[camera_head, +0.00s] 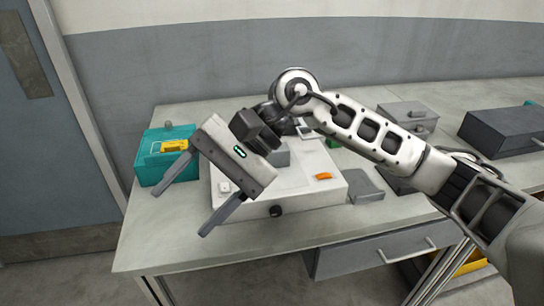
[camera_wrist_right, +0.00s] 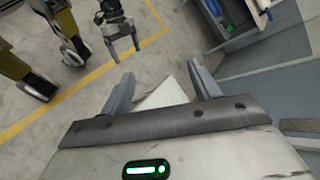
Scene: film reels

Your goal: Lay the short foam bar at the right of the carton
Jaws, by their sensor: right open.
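My right gripper (camera_head: 177,209) is open and empty, tilted above the front left of the table. Its spread fingers also show in the right wrist view (camera_wrist_right: 160,68), with a pale corner beyond them. I cannot tell surely which thing is the short foam bar or the carton. A teal box (camera_head: 147,172) stands at the table's left with a yellow piece (camera_head: 174,146) on it, partly behind a finger. What seems my left gripper (camera_wrist_right: 127,50) hangs over the floor, fingers apart.
A dark grey box (camera_head: 505,131) stands at the back right, and a lighter grey box (camera_head: 409,115) is left of it. My right arm hides part of the table (camera_head: 175,250), whose front left is bare.

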